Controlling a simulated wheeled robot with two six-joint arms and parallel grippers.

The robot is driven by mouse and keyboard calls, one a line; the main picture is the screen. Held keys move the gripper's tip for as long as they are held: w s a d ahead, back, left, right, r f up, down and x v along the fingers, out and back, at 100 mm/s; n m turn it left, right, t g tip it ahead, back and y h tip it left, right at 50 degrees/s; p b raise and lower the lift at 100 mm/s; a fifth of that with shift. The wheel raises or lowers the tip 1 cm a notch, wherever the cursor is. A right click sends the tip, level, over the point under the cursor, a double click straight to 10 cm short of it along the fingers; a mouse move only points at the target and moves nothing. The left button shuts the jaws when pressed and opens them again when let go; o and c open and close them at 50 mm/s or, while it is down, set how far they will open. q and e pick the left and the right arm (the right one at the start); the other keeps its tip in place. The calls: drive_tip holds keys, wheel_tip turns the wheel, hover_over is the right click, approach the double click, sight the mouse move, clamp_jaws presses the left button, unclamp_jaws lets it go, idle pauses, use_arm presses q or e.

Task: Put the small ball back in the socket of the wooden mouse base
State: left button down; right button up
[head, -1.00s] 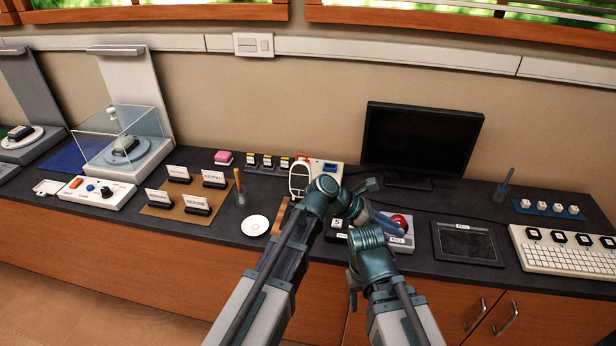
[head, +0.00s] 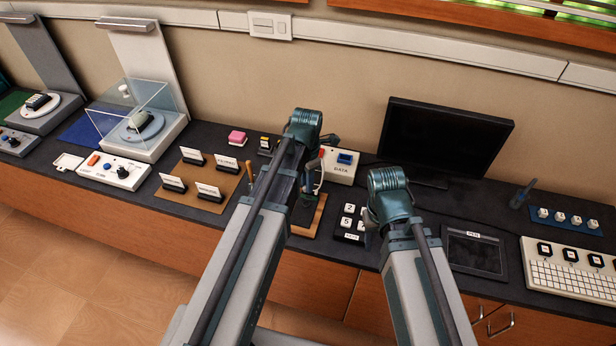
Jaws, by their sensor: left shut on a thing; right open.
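A brown wooden edge (head: 320,214) shows on the counter just right of my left arm. It may be part of the wooden mouse base; most of it is behind the arm, and I cannot make out a socket. My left gripper (head: 307,192) points down beside this wood, small and partly covered by my forearm. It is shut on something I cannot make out. The small ball cannot be seen. My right arm reaches in over the counter between the number keypad and the tablet, and its gripper is hidden behind its own links.
A number keypad (head: 349,223) stands between my arms. Behind are the DATA box (head: 340,165) and a monitor (head: 447,136). A tablet (head: 474,252) and keyboard (head: 572,272) lie right. Left are a label board (head: 201,182), a switch box (head: 113,172) and a clear case (head: 131,113).

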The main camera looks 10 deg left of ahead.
use_arm(q)
drive_tip(key=shift+f, duration=0.1)
use_arm(e)
drive_tip(key=shift+f, duration=0.1)
use_arm(q)
wheel_tip(320, 180, down, 6)
drive_tip(key=b, duration=0.6)
use_arm(e)
wheel_tip(320, 180, down, 6)
drive_tip(key=shift+r, duration=0.1)
use_arm(q)
drive_tip(key=shift+f+b, duration=0.2)
drive_tip(key=shift+b, duration=0.1)
use_arm(e)
drive_tip(key=shift+f, duration=0.3)
idle(1.0)
use_arm(q)
drive_tip(key=shift+c, duration=1.3)
unclamp_jaws()
use_arm(e)
drive_tip(key=shift+r, duration=0.1)
use_arm(q)
drive_tip(key=shift+r+p, duration=3.55)
use_arm(e)
wheel_tip(320, 180, up, 7)
